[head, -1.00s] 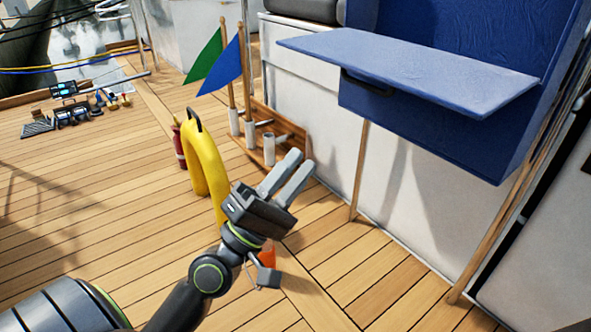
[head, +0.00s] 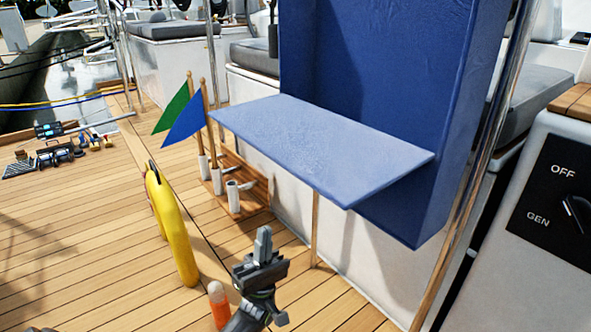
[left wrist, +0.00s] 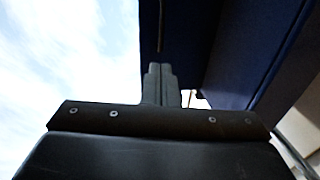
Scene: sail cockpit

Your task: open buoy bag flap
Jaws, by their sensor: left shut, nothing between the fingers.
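The blue buoy bag (head: 395,60) stands upright at the right of the head view. Its flap (head: 320,140) sticks out roughly level from the bag's front, over the deck. My left gripper (head: 264,238) is below and in front of the flap, apart from it, with its fingers together, pointing up and empty. In the left wrist view the shut fingers (left wrist: 161,82) point up, with the dark blue underside of a panel (left wrist: 215,45) beyond them. I cannot tell from that view how near it is. My right gripper is not in view.
A yellow horseshoe buoy (head: 172,230) stands on the deck left of my gripper, an orange item (head: 218,305) close by. A wooden rack (head: 246,200) holds green and blue flags. A metal pole (head: 470,150) and a switch panel (head: 545,200) are at right. Open deck lies left.

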